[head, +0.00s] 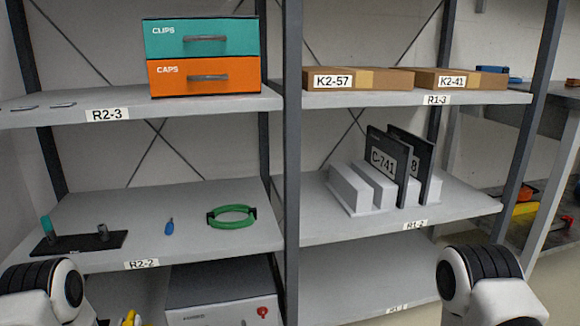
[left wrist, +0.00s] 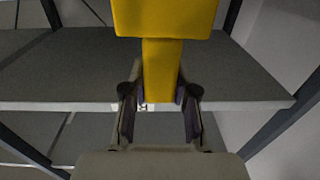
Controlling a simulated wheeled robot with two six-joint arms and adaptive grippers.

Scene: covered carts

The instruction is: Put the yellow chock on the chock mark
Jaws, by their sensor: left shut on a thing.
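The yellow chock (left wrist: 165,18) is large in the left wrist view, with a wide block at the top and a narrower part below it. My left gripper (left wrist: 161,96) is shut on that narrower part, one finger on each side. The chock's top is cut off by the frame edge. A grey shelf lies behind it in that view. In the head view a small yellow patch (head: 130,318) shows at the bottom edge, too cut off to tell for sure. I cannot make out the chock mark in either view. My right gripper is out of view.
The shelf R2-2 (head: 185,205) holds a dark tray (head: 80,243) with pegs, a blue item (head: 169,227) and a green ring (head: 231,215). Drawers (head: 201,55) stand above. A slotted rack (head: 360,192) holds dark plates on R1-2. The lower right shelf (head: 350,270) looks bare.

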